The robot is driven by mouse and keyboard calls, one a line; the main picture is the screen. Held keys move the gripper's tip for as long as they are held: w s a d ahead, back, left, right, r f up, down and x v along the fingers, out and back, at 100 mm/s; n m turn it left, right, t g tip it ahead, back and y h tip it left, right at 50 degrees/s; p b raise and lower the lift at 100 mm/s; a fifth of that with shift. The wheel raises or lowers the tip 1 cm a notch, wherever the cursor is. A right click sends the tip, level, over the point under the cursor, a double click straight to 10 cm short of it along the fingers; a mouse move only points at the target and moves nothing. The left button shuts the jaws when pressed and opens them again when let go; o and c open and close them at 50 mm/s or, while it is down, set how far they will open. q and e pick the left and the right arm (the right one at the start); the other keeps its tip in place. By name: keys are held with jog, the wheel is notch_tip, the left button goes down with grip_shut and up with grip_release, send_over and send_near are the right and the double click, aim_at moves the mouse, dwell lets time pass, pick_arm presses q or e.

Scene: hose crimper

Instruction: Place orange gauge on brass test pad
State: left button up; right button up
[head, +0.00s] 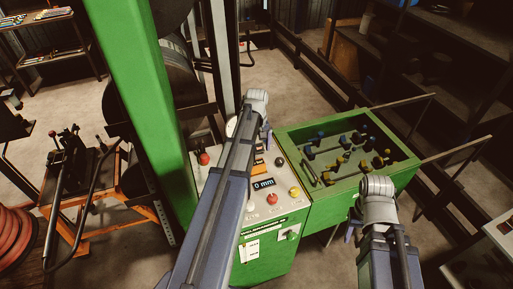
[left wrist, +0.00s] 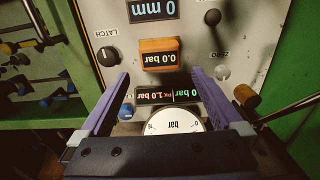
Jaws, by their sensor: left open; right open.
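The orange gauge (left wrist: 160,55) is a small block with a dark face reading 0.0 bar, on the pale control panel (left wrist: 195,22). In the head view my left arm partly covers it. My left gripper (left wrist: 159,74) is open, its two purple fingers spread to either side below the gauge in the left wrist view, with nothing held. In the head view the left gripper (head: 266,136) is mostly hidden behind its wrist. My right gripper (head: 352,230) is open and empty in front of the green tray. I cannot make out the brass test pad.
A white dial (left wrist: 178,118) and a dark bar display (left wrist: 165,96) lie between the left fingers. A black latch knob (left wrist: 108,56) and a 0 mm display (left wrist: 152,10) are close by. A green tray (head: 334,187) with several dies stands right of the panel.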

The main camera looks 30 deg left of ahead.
pick_arm(q)
notch_tip(320, 180, up, 3)
jog(key=shift+f+p, duration=0.1)
jog(key=shift+p, duration=0.75)
pick_arm(e)
notch_tip(320, 180, up, 3)
jog(key=shift+f, duration=0.1)
pick_arm(q)
jog(key=s+d+m, duration=0.4)
jog(key=s+d, duration=0.1)
jog(key=d, duration=0.5)
jog(key=s+d+m, duration=0.5)
jog(key=s+d, duration=0.1)
jog(key=d, duration=0.4)
jog(key=s+d+m+y, duration=0.1)
jog(key=s+d+m, duration=0.3)
jog(key=d, duration=0.6)
jog(key=shift+s+d+m, duration=0.25)
jog(key=shift+s+m, duration=0.15)
jog(key=shift+s, duration=0.4)
